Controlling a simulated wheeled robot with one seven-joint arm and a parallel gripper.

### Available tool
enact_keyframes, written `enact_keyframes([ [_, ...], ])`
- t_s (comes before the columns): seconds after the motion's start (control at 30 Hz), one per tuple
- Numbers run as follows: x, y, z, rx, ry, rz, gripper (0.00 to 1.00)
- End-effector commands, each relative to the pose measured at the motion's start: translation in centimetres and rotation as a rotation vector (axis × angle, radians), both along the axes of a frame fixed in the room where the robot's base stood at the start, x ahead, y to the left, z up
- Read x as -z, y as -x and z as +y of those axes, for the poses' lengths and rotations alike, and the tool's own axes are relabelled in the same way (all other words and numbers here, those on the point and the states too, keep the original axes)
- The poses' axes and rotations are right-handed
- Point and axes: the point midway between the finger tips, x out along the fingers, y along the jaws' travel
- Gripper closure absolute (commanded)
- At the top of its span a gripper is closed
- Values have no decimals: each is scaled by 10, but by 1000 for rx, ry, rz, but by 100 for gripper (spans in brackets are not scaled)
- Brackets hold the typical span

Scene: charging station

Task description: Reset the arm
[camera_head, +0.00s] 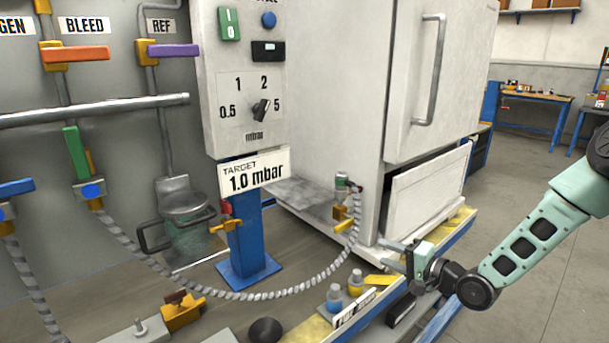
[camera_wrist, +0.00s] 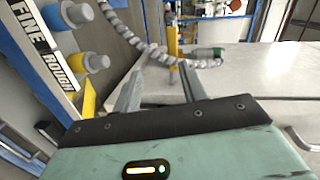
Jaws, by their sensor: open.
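My gripper (camera_head: 392,252) is at the lower right of the head view, at the end of my pale green arm, low beside the front of the white cabinet (camera_head: 300,120). In the wrist view my gripper (camera_wrist: 158,85) shows two grey fingers spread apart with nothing held between them.
A blue post (camera_head: 247,235) carries a control box with a dial (camera_head: 261,108). The floor (camera_head: 540,200) on the right is open.

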Motion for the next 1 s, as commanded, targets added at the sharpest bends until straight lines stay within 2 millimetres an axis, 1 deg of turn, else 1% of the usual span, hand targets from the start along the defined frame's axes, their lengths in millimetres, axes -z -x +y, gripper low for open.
enact_keyframes([
  [0.03, -6, 4, 20, -47, 108, 10, 58],
  [0.13, -11, 19, 52, -142, 349, 44, 58],
  [0.2, -15, 35, 69, -210, 514, 66, 58],
  [0.27, -20, 52, 82, -274, 646, 84, 58],
  [0.37, -32, 86, 99, -382, 850, 109, 58],
  [0.4, -38, 101, 104, -428, 927, 117, 58],
  [0.47, -48, 126, 111, -498, 1031, 132, 58],
  [0.5, -54, 144, 114, -547, 1096, 142, 58],
  [0.57, -65, 173, 118, -622, 1182, 156, 58],
  [0.6, -72, 193, 120, -675, 1234, 165, 58],
  [0.67, -82, 221, 121, -748, 1297, 178, 58],
  [0.7, -88, 239, 121, -796, 1329, 185, 58],
  [0.8, -101, 279, 120, -905, 1390, 199, 58],
  [1.0, -121, 349, 114, -1102, 1450, 214, 58],
])
